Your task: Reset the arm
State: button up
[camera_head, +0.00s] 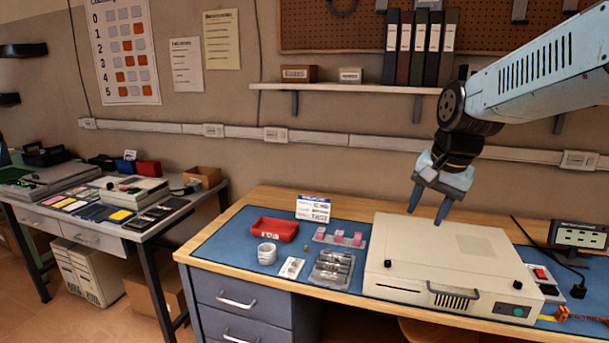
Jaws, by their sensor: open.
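My gripper (428,212) hangs from my light blue arm at the right of the head view. Its two blue-grey fingers point down and stand apart, with nothing visible between them. It appears above the back left part of a beige flat case (450,265) with a front handle, which lies on the workbench. I cannot tell the exact height of the fingertips over the case.
The wooden workbench (190,255) has a blue mat (222,248). On it are a red tray (275,229), a white cup (267,253), a sign card (313,207) and a small display (578,236). A shelf (350,88) with binders runs along the wall behind my arm.

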jog(key=s+r+n+t+h, duration=0.1)
jog(key=s+n+t, duration=0.1)
jog(key=s+n, duration=0.5)
jog(key=s, duration=0.5)
jog(key=shift+a+t, duration=0.3)
jog(key=shift+a, duration=0.05)
jog(key=shift+r, duration=0.1)
jog(key=shift+c, duration=0.4)
dwell(0.9)
jog(key=shift+a, duration=0.1)
